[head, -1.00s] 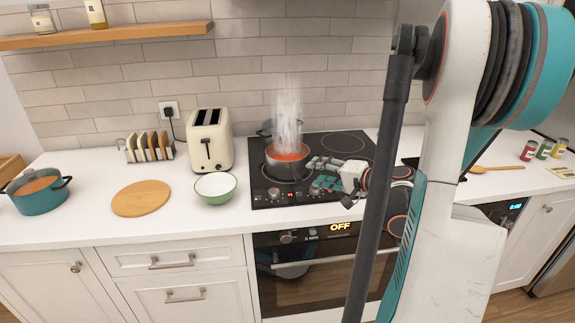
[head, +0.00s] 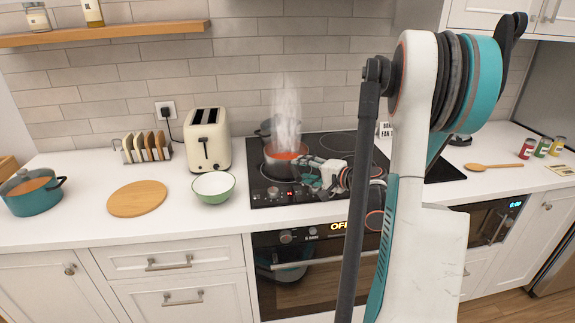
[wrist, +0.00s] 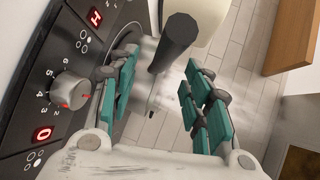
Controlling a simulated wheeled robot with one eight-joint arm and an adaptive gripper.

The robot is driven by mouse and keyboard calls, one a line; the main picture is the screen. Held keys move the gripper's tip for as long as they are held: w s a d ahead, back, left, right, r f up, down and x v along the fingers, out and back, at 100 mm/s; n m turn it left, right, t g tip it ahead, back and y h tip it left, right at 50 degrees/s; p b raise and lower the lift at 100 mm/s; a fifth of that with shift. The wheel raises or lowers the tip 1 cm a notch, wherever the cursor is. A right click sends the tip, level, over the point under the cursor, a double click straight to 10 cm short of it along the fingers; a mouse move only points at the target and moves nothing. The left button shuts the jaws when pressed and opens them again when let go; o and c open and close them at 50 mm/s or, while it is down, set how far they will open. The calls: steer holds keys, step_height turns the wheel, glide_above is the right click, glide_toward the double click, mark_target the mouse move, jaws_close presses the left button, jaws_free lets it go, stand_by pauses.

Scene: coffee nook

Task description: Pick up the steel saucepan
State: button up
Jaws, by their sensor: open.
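The steel saucepan (head: 284,170) stands on the black hob in the head view, full of red, steaming food. My gripper (head: 312,172) is at its right front side, low over the hob and partly covering it. In the wrist view a dark rounded handle (wrist: 177,45) points toward the camera between the fingertips. My gripper (wrist: 160,65) is open there, with teal-padded fingers on both sides of the handle. Neither finger clearly touches it. The pan's body is hard to make out in that view, blurred by steam.
A cream toaster (head: 209,140) and a green-rimmed bowl (head: 214,185) are left of the hob (head: 290,196). A wooden spoon (head: 494,166) lies at right.

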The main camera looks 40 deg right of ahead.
mark_target(293, 168)
steer(key=b+x, duration=0.2)
steer(key=x, duration=0.2)
steer(key=shift+w+a+f, duration=0.2)
steer(key=shift+w, duration=0.15)
steer(key=shift+r, duration=0.15)
jaws_close()
